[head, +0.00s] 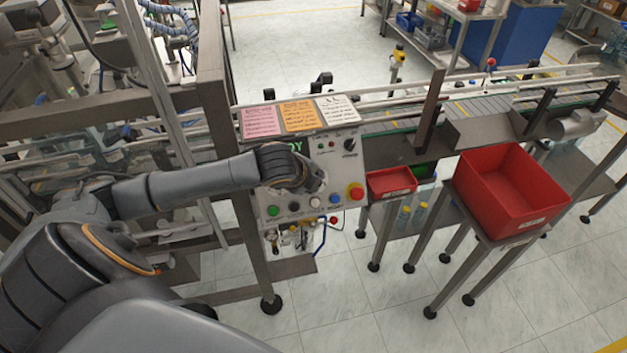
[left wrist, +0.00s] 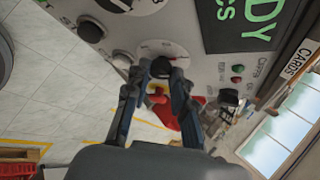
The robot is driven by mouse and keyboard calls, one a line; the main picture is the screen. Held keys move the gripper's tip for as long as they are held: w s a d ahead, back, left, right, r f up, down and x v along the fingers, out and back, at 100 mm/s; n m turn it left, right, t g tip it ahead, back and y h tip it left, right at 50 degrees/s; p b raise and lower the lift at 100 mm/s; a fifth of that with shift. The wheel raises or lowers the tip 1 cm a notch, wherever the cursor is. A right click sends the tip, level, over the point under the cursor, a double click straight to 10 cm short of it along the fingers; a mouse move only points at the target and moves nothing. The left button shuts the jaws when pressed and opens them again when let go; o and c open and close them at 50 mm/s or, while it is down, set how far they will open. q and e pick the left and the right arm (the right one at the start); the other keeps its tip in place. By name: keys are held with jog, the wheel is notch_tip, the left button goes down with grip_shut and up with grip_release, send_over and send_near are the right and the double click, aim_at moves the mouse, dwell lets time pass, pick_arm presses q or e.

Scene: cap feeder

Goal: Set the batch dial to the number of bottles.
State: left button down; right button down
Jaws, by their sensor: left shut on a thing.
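The grey control panel (head: 328,165) stands at the middle of the head view. My left gripper (head: 298,178) is at its face and hides part of the display and the controls behind it. In the left wrist view my left gripper (left wrist: 161,74) is shut on a black dial knob (left wrist: 160,66), one finger on each side, in front of a pale round scale plate (left wrist: 161,49). The scale's marks and the knob's pointer are too small to read. Small bottles (head: 405,214) stand under the small red tray, partly hidden. My right gripper is not in view.
The panel also carries another black knob (head: 350,145), a red stop button (head: 355,192) and a green button (head: 273,211). Three cards (head: 299,117) sit above it. A small red tray (head: 391,183) and a large red bin (head: 511,186) stand to the right, beside the conveyor (head: 472,106).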

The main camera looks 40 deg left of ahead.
pick_arm(q)
jog(key=shift+f, duration=0.15)
jog(key=c, duration=1.1)
grip_release()
jog(key=v, duration=1.2)
jog(key=shift+w, duration=0.1)
jog(key=shift+d, duration=0.1)
